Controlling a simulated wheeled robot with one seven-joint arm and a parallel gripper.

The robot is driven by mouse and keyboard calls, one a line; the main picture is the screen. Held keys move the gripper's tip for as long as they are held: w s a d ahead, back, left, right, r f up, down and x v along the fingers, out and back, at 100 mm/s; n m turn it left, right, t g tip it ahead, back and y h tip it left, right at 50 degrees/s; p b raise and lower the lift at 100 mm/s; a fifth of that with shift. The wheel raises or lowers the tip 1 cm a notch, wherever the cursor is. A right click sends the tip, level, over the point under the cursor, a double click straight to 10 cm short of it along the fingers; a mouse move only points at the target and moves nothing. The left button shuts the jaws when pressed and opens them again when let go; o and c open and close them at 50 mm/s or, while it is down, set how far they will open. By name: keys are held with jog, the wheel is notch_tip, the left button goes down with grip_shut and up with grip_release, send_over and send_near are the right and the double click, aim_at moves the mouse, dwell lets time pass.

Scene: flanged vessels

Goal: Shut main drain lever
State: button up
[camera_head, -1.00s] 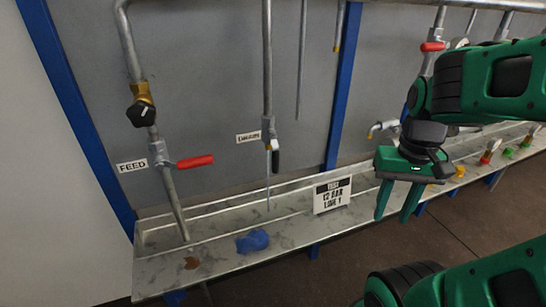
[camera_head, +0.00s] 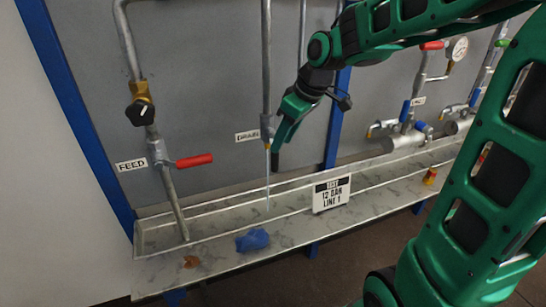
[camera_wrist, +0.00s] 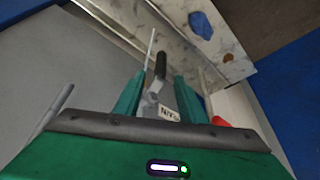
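The drain lever has a black handle (camera_head: 275,161) that hangs down beside the middle pipe (camera_head: 266,60), under a valve body with a small label (camera_head: 247,136) that seems to read DRAIN. My gripper (camera_head: 281,141) is at this lever and partly hides the valve. In the wrist view the black handle (camera_wrist: 161,65) and its grey stem show between the two green fingers of my gripper (camera_wrist: 160,78). The fingers are apart, with a gap on both sides of the lever. Whether the handle lies fully at finger depth is hard to tell.
The FEED pipe at the left has a red lever (camera_head: 195,161) and a black knob (camera_head: 140,113). Below runs a trough (camera_head: 215,225) with a blue cloth-like lump (camera_head: 252,240) and a sign (camera_head: 331,194). A blue post (camera_head: 335,130) stands right of the lever.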

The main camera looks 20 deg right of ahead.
aim_at(275, 156)
jog(key=x, duration=0.7)
jog(key=shift+f, duration=0.35)
grip_shut()
